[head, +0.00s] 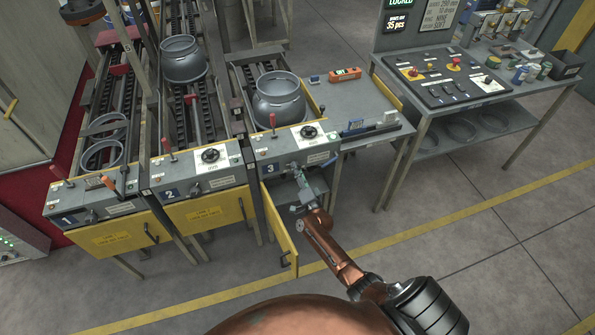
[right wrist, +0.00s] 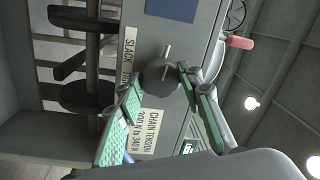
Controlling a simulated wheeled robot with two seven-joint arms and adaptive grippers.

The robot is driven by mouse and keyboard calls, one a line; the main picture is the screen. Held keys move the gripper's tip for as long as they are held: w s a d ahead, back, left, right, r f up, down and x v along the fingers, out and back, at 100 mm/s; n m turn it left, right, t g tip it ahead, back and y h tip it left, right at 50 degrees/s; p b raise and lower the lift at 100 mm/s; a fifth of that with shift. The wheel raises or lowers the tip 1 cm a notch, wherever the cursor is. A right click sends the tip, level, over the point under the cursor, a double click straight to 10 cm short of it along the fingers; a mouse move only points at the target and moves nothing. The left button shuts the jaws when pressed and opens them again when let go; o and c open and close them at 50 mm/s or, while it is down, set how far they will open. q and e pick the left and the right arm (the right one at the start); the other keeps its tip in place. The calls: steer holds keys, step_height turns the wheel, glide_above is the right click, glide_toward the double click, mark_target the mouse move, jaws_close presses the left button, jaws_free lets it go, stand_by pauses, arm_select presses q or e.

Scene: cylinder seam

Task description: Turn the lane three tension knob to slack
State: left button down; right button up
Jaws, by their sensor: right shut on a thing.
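The lane three panel (head: 292,150) is marked with a blue 3 and stands at the right end of the row of lanes. My right gripper (head: 298,178) reaches the front of this panel. In the right wrist view, the dark round tension knob (right wrist: 160,77) with a pale pointer line sits between the green-padded fingers of my right gripper (right wrist: 159,84), which are shut on it. Beside the knob are a label reading SLACK (right wrist: 128,50) and a label reading CHAIN TENSION (right wrist: 146,131). In the head view the gripper mostly hides the knob. My left gripper is out of view.
The yellow door (head: 279,228) under lane three hangs open beside my right forearm. A black handwheel (head: 309,133) and a red lever (head: 272,122) sit on top of lane three. A grey pot (head: 278,98) stands behind them. A control bench (head: 455,85) stands to the right.

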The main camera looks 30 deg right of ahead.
steer(key=shift+n+y+p, duration=0.4)
steer(key=shift+n+p, duration=0.25)
steer(key=shift+n, duration=3.25)
steer(key=o, duration=1.1)
steer(key=s, duration=0.4)
steer(key=s+a, duration=0.1)
steer(key=s, duration=0.7)
steer(key=shift+a+f, duration=0.25)
steer(key=shift+a, duration=0.15)
